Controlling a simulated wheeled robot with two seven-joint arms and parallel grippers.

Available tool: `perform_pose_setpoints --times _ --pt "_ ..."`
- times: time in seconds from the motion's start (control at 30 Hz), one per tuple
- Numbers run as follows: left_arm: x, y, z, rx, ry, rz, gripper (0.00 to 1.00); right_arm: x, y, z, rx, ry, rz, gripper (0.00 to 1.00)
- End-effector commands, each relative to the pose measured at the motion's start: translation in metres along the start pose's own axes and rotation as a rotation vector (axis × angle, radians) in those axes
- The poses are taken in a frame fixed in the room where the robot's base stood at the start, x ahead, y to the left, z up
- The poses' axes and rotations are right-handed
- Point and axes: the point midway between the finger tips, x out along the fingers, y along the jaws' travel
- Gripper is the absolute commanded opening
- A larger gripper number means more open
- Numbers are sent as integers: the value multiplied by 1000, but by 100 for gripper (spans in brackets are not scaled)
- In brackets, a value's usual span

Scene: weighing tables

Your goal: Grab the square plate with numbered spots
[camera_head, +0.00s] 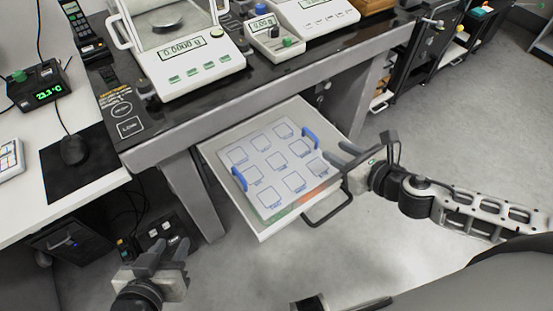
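The square plate (269,158) is white with several blue-outlined square spots and a blue handle on its left and right sides. It lies inside an open white drawer (210,148) under the dark weighing table. My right gripper (331,158) is at the drawer's right side, beside the plate's right blue handle (311,138). Its fingers point left toward that handle; whether they touch it or how far they are apart is unclear. My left gripper (163,249) is low at the left, in front of the drawer and apart from the plate. Its fingers are spread with nothing between them.
The drawer's dark pull handle (328,208) sticks out at the front. A balance (185,55) and smaller instruments stand on the dark table above (290,70). A table leg (193,195) stands left of the drawer. The floor (420,130) to the right is clear.

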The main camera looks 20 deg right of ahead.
Motion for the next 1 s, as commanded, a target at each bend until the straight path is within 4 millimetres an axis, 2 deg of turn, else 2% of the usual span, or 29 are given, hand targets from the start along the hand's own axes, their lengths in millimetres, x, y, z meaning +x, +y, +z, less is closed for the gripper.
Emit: perform_pose_setpoints --times 0.03,0.3,0.57,0.83,1.0 --pt "-1 0 0 1 -2 -1 36 11 -1 3 3 -5 -3 34" --pt "0 -1 4 3 -12 -3 36 62 0 1 6 -2 -2 34" --pt "0 -1 5 4 -16 -4 36 81 0 2 7 -1 -1 34" --pt "1 -1 5 6 -14 -4 36 120 -3 6 8 -1 -1 34" --pt "1 -1 4 5 -11 -3 36 128 -3 6 5 1 0 34"
